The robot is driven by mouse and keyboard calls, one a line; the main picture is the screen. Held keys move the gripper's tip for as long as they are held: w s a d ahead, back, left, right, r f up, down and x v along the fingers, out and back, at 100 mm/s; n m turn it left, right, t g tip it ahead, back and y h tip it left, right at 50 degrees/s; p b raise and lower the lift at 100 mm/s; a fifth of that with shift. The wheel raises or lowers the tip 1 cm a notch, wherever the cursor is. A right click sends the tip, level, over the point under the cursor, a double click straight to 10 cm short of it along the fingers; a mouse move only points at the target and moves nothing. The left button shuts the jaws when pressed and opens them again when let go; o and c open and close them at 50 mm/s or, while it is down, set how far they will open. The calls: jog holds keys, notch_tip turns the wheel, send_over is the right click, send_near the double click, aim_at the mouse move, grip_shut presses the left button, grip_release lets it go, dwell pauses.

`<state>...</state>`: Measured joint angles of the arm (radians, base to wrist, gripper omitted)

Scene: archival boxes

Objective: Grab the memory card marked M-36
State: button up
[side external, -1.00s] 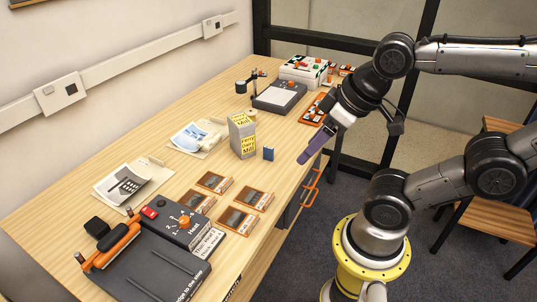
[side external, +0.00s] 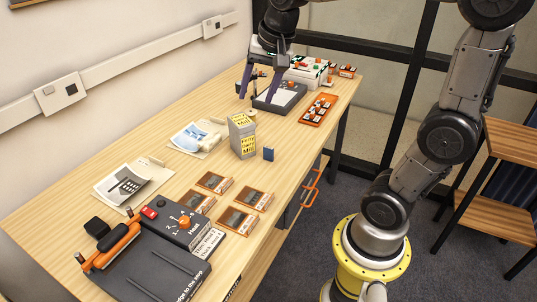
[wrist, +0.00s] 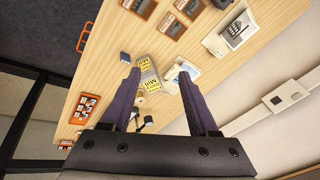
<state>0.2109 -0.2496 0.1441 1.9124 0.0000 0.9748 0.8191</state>
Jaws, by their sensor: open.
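No marking M-36 can be read in either view, so I cannot tell which item is that memory card. An orange tray (side external: 318,110) with several small dark and pale pieces lies near the table's right edge; it also shows at the left of the wrist view (wrist: 88,106). A small orange holder (side external: 346,71) with small pieces is behind it. My gripper (side external: 258,97) is open and empty, pointing down above the far part of the table, left of the orange tray. In the wrist view, its two purple fingers (wrist: 160,73) are wide apart with nothing between them.
A dark device with a pale panel (side external: 282,94) and a white box with coloured parts (side external: 304,70) stand near my gripper. A yellow-grey carton (side external: 242,135), a small blue block (side external: 268,154), several brown frames (side external: 214,182) and an orange-handled machine (side external: 110,245) are nearer the front.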

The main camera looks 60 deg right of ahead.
jog(key=w+d+f+m+g, duration=0.2)
jog(key=w+d+f+m, duration=0.15)
jog(key=w+d, duration=0.2)
jog(key=m+g, duration=0.2)
jog(key=m, duration=0.1)
send_over(269, 148)
notch_tip(269, 148, down, 13)
jog(key=shift+n+y, duration=0.25)
jog(key=shift+y, duration=0.15)
jog(key=f, duration=0.7)
jog(key=shift+w+d+f, duration=0.15)
jog(key=shift+w+f, duration=0.1)
jog(key=shift+f, duration=0.15)
jog(key=shift+s+f, duration=0.15)
jog(key=shift+f, duration=2.75)
jog(key=shift+c, duration=0.2)
grip_shut()
